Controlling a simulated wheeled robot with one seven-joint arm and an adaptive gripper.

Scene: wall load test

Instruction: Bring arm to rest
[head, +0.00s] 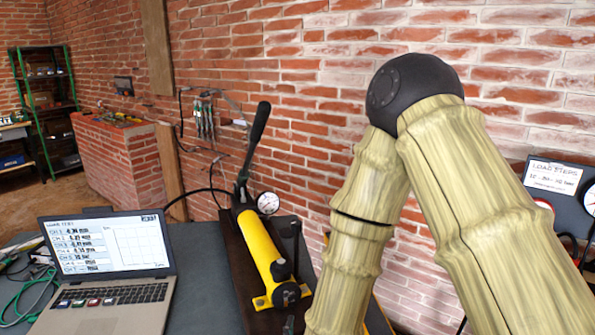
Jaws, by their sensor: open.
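My arm fills the right half of the head view, with two pale, bamboo-like links meeting at a dark round joint. It is bent sharply at that joint, in front of the brick wall (300,80). Both links run down out of the bottom of the picture. My gripper is outside the picture, so its fingers cannot be seen.
A grey table (200,300) holds an open laptop (105,255) and a yellow hand pump (262,255) with a black lever and a gauge (268,203). A dark panel (553,190) with gauges stands at the right. Green shelves (45,100) stand far left, beyond open floor.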

